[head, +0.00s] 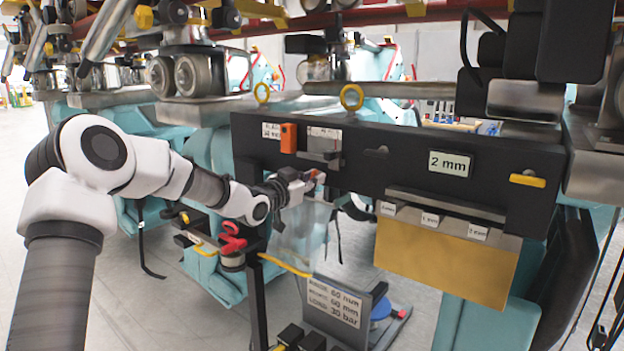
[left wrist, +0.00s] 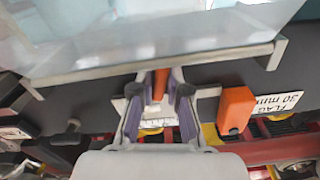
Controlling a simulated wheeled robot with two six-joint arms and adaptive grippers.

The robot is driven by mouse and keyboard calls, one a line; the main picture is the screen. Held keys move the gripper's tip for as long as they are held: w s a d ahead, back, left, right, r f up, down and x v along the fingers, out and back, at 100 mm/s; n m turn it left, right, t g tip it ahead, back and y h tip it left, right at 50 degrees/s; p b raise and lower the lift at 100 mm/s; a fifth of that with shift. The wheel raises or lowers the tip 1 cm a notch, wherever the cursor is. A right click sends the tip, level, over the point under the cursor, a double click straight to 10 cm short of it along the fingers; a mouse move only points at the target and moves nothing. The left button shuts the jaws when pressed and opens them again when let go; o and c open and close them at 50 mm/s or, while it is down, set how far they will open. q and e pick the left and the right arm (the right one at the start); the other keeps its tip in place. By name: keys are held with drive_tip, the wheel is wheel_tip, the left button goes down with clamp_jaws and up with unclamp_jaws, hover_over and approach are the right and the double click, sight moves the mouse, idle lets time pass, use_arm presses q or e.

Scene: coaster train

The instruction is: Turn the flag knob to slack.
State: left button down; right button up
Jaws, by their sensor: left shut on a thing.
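My left gripper (head: 308,183) reaches in from the left to the lower edge of the long black beam (head: 375,165). In the left wrist view my left gripper (left wrist: 160,84) is shut on a thin orange piece, seen edge-on between its fingers; I take it to be the flag knob (left wrist: 160,86). My right gripper is not in view.
A clear panel (head: 300,238) hangs just below my left gripper. A yellow plate (head: 445,262) hangs from the beam further right, under a 2 mm sign (head: 450,163). Red-handled parts (head: 232,240) stand below my left forearm.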

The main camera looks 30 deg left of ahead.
use_arm(q)
drive_tip(key=shift+a+r, duration=0.1)
drive_tip(key=shift+r, duration=0.35)
drive_tip(key=c, duration=1.2)
unclamp_jaws()
drive_tip(key=shift+f, duration=0.1)
drive_tip(key=shift+w+f, duration=0.2)
drive_tip(key=shift+f, duration=0.05)
drive_tip(key=s, duration=0.7)
drive_tip(key=shift+s+a, duration=0.2)
drive_tip(key=shift+s, duration=0.05)
drive_tip(key=shift+w+d, duration=0.1)
